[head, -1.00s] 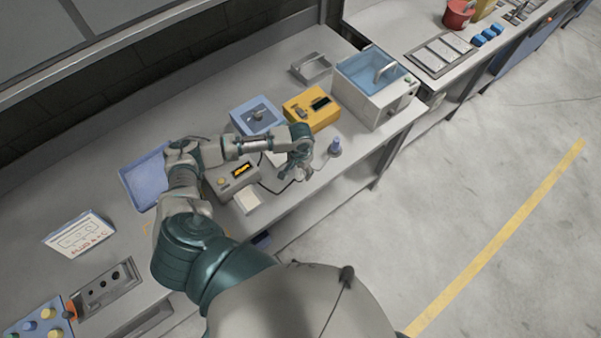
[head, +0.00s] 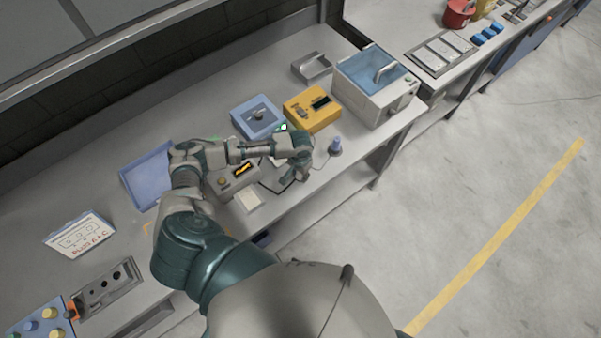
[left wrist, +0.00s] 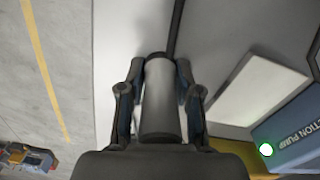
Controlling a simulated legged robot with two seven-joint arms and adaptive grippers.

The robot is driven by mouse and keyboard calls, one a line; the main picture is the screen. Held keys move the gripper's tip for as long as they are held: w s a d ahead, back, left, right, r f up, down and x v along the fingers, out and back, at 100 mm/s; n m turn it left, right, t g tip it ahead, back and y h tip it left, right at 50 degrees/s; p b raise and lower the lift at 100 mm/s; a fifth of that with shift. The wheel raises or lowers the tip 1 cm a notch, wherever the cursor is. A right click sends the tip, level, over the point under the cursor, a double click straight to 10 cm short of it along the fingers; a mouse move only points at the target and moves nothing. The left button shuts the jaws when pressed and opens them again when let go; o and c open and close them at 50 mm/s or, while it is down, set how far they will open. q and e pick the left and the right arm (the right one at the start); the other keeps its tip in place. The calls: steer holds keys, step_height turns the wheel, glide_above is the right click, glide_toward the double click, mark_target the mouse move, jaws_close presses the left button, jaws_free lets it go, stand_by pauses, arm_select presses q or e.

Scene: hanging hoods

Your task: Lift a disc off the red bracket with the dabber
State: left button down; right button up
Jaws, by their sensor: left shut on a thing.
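My left gripper (head: 289,176) is over the front part of the bench. In the left wrist view it (left wrist: 159,85) is shut on a grey cylinder (left wrist: 159,110), which looks like the dabber's body, with one finger on each side. A thin dark line or stem (left wrist: 176,28) runs from the cylinder's far end. A blue box (left wrist: 292,130) marked with pump lettering, with a lit green lamp (left wrist: 265,150), is at the lower right there. I cannot make out the red bracket or any disc. My right gripper is not in view.
A yellow box (head: 312,108) and a blue box with a knob (head: 256,117) stand behind the arm. A blue-topped peg (head: 335,147) stands right of the gripper. A grey box with a lit display (head: 235,178) and a blue tray (head: 146,178) are left.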

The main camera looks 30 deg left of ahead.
mark_target(300, 178)
arm_select(q)
steer(key=shift+a+r, duration=0.2)
steer(key=shift+r, duration=0.35)
step_height(300, 178, up, 2)
steer(key=shift+s+d+r, duration=0.15)
steer(key=shift+s+d, duration=0.25)
steer(key=shift+s, duration=0.15)
steer(key=s+d+r+b, duration=0.1)
steer(key=s+d, duration=0.8)
steer(key=s, duration=0.2)
steer(key=shift+s+r, duration=0.3)
